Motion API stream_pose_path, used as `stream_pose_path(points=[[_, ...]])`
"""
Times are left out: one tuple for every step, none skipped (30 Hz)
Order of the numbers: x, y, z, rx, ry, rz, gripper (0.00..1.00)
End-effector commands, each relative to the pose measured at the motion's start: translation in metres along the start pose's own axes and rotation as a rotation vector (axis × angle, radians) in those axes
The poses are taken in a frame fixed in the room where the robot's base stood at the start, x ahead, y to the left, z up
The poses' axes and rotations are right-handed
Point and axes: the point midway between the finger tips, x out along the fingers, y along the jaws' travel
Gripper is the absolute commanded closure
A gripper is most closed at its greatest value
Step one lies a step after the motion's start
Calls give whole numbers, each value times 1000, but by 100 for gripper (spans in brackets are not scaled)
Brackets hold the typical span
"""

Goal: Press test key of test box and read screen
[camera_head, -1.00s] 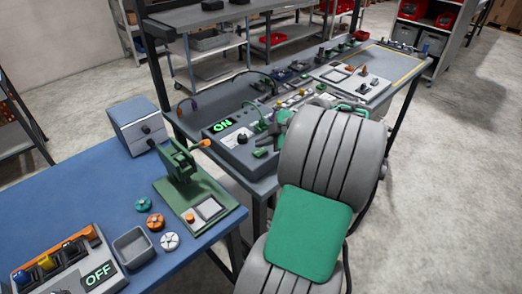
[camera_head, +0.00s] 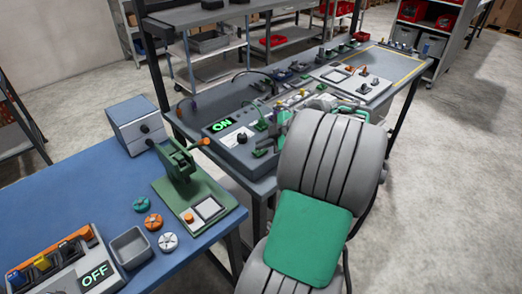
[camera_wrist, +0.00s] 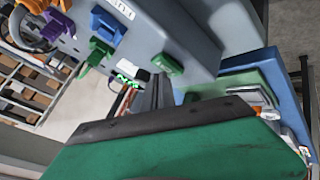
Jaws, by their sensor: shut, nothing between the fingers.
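A grey box (camera_head: 237,150) with a lit green ON screen (camera_head: 221,125) and a black knob sits at the near end of the long bench. I take it for the test box; its test key cannot be picked out. Small green lit characters (camera_wrist: 127,80) show by the fingertips, too slanted to read there. In the head view my arm hides most of the gripper, beside the box's right side. Contact cannot be told.
A blue table (camera_head: 75,185) at left holds a green lever press (camera_head: 190,185), a grey bin (camera_head: 131,247), coloured discs and a box with an OFF screen (camera_head: 95,274). Several fixtures and plugs line the bench behind the grey box. Open floor (camera_head: 460,190) lies at right.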

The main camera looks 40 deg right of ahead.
Motion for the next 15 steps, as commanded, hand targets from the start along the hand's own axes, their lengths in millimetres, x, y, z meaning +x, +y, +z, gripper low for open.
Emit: stream_pose_path(points=[[1, -1, 1, 0, 0, 0, 100], [1, -1, 1, 0, 0, 0, 100], [1, -1, 1, 0, 0, 0, 100], [2, -1, 1, 0, 0, 0, 100], [2, -1, 1, 0, 0, 0, 100], [2, -1, 1, 0, 0, 0, 100], [2, -2, 2, 0, 0, 0, 100], [2, -2, 2, 0, 0, 0, 100], [3, -2, 2, 0, 0, 0, 100], [3, -2, 2, 0, 0, 0, 100], [3, -2, 2, 0, 0, 0, 100], [3, -2, 2, 0, 0, 0, 100], [4, -3, 3, 0, 0, 0, 100], [4, -3, 3, 0, 0, 0, 100], [4, -3, 3, 0, 0, 0, 100]])
